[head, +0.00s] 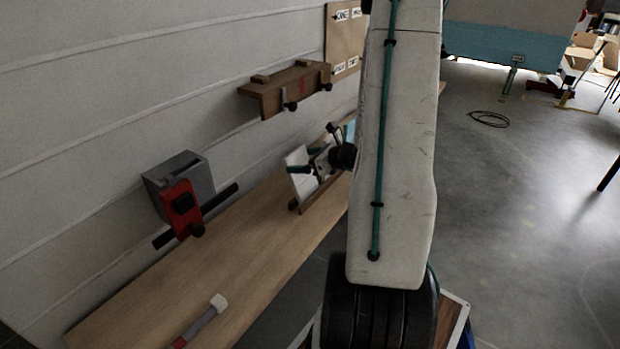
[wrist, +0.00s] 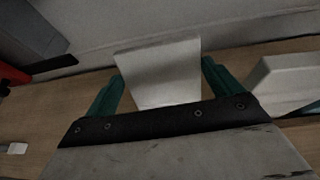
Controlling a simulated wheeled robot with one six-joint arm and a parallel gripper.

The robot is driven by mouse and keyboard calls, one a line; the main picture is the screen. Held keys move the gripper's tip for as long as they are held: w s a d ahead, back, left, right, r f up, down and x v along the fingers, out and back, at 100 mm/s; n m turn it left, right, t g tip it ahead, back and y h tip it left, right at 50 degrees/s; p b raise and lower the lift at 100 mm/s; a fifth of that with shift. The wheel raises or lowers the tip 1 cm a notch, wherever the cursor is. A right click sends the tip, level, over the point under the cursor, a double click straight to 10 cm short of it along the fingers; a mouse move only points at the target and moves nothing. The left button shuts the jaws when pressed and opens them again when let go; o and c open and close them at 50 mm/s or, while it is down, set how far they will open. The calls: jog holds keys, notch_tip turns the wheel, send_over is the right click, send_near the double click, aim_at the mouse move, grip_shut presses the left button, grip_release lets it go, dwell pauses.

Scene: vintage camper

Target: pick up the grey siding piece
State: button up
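A pale grey-white siding piece (wrist: 160,70) stands between the two green fingers of my gripper (wrist: 163,85) in the wrist view. The fingers are wide apart, one on each side of it, with thin gaps that are hard to judge. In the head view a pale panel (head: 298,172), seemingly the same piece, stands tilted on the bench beside my gripper (head: 308,168). My arm hides part of this area. Another pale piece (wrist: 288,75) lies to the right in the wrist view, apart from the fingers.
The wooden bench (head: 215,265) runs along a pale panelled wall. A grey box with a red clamp (head: 182,205) stands at the left, and a white-headed tool (head: 205,318) lies at the front. A wooden shelf (head: 285,90) hangs above. Open floor lies to the right.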

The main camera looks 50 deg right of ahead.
jog(key=shift+c, duration=1.2)
